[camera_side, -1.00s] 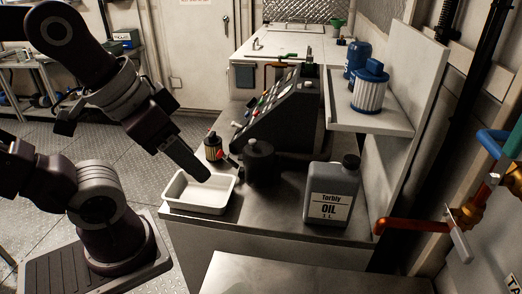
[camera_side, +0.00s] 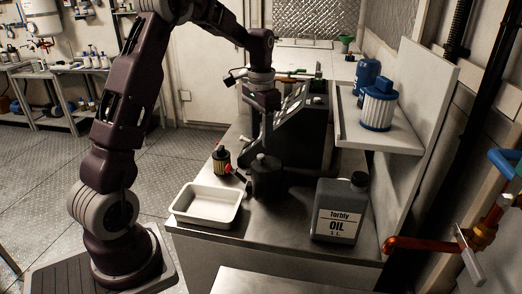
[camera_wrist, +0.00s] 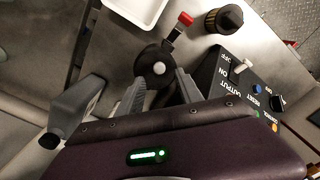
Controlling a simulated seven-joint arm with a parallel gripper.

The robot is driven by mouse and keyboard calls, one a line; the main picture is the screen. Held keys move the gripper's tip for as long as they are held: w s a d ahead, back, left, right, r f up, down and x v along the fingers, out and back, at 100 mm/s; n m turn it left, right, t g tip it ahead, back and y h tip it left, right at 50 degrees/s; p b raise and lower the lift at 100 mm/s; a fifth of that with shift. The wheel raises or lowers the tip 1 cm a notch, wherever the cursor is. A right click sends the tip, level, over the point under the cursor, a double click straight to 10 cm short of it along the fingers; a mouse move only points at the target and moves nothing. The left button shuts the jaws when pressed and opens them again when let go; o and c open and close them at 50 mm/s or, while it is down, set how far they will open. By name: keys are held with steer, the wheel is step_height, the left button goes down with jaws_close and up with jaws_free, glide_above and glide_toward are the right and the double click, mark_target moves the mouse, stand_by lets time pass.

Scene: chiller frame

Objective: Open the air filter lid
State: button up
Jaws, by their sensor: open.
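The air filter housing is a black round canister (camera_side: 267,184) on the grey bench, topped by a dark lid (camera_side: 264,163) with a small knob. In the wrist view the lid (camera_wrist: 149,58) shows from above, with its pale knob (camera_wrist: 159,68) between my two fingers. My gripper (camera_side: 264,146) points down just above the lid, and its open fingers (camera_wrist: 160,80) are on either side of the knob. I cannot tell whether they touch it. A red-ended clasp or handle (camera_wrist: 185,19) sticks out beside the lid.
A white tray (camera_side: 178,209) and a small filter cartridge (camera_side: 221,159) lie left of the housing. A control panel (camera_wrist: 245,85) stands close behind. An oil jug (camera_side: 338,208) is at the right front, and a blue-white filter (camera_side: 377,108) is on the shelf.

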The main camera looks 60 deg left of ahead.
mark_target(261, 155)
step_height(261, 155, down, 5)
steer(key=shift+f, duration=0.2)
steer(key=shift+c, duration=0.2)
jaws_close()
steer(key=shift+r, duration=0.1)
stand_by(1.1)
